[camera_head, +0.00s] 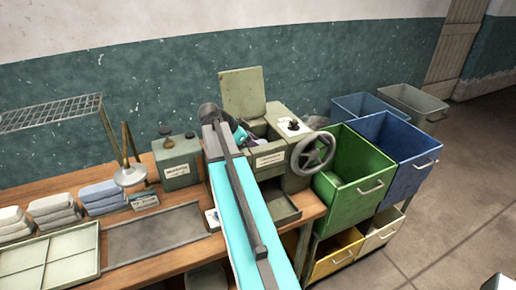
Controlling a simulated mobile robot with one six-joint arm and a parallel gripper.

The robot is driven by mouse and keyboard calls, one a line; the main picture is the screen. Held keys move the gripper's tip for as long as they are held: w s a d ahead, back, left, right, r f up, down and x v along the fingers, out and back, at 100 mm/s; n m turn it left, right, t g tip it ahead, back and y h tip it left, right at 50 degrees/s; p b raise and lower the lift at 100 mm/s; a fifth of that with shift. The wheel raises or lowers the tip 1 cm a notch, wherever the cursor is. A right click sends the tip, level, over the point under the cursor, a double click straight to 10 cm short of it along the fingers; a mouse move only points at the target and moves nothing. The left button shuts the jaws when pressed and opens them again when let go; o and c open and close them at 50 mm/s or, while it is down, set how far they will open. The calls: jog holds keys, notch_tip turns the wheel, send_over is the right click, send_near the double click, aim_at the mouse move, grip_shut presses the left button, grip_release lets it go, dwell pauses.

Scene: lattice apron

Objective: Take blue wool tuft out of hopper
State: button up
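The hopper is an olive-green machine (270,147) on the workbench, with its square lid (243,92) standing open at the back and a handwheel on its right side. My arm reaches across the bench from the bottom of the view to the left side of the hopper's opening. The arm hides part of the opening. A small light-blue patch (241,134) shows at the opening beside the arm; I cannot tell whether it is the blue wool tuft or part of my gripper. My gripper's fingers cannot be made out, and whether they hold anything is hidden.
Green (352,170) and blue (404,150) bins stand right of the bench, above yellow and cream drawers. A small green box (177,161), lamp (130,172), folded cloths (102,197), a grey tray (155,236) and a divided tray (48,262) occupy the left side.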

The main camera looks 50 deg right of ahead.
jog(key=c, duration=0.5)
jog(key=shift+r, duration=0.2)
jog(key=shift+r+b, duration=1.9)
jog(key=shift+r, duration=2.9)
